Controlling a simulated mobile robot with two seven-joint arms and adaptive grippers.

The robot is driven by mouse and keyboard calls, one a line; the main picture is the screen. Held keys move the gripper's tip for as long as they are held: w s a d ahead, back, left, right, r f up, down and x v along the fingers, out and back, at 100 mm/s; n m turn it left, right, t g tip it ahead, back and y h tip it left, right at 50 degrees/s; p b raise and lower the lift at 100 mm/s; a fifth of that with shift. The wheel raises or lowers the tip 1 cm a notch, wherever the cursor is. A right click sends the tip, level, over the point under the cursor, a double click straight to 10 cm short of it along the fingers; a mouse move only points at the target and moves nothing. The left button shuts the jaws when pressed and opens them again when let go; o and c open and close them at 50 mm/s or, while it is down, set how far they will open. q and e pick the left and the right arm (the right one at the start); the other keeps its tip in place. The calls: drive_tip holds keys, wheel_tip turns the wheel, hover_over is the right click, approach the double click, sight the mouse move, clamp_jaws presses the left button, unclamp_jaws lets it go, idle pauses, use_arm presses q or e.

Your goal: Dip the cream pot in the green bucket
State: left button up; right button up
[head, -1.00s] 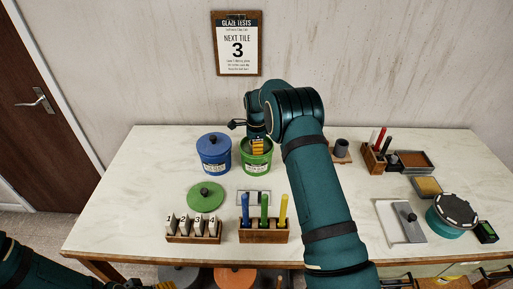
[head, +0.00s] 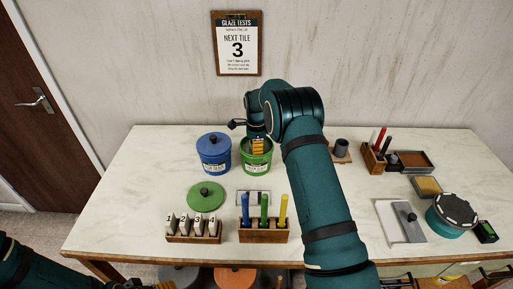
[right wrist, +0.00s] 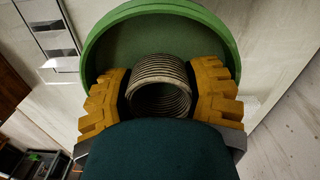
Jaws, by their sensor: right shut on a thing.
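The green bucket (head: 256,166) stands open on the table, next to the blue bucket. My right gripper (head: 258,147) points down at the mouth of the green bucket. In the right wrist view its yellow fingers (right wrist: 160,92) are shut on the ribbed, cream-grey pot (right wrist: 160,70), with the bucket's green rim (right wrist: 160,8) curving around behind. The pot's mouth faces the camera; its lower part is hidden, and I cannot tell how deep it sits. In the head view the pot does not show clearly. My left gripper (head: 166,286) is partly cut off at the bottom edge.
The lidded blue bucket (head: 213,153) is close on the left. A green lid (head: 205,196) lies in front. Numbered tiles in a rack (head: 194,238) and a wooden holder (head: 264,236) with coloured sticks stand near the front edge. Tools and boxes fill the right side; the table's left is clear.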

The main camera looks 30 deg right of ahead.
drive_tip(key=shift+r, duration=0.1)
drive_tip(key=shift+r+p, duration=2.05)
drive_tip(key=shift+r, duration=1.3)
drive_tip(key=shift+r, duration=0.1)
wheel_tip(320, 180, up, 3)
drive_tip(key=shift+f+p, duration=0.1)
drive_tip(key=shift+p, duration=0.9)
drive_tip(key=shift+d, duration=0.1)
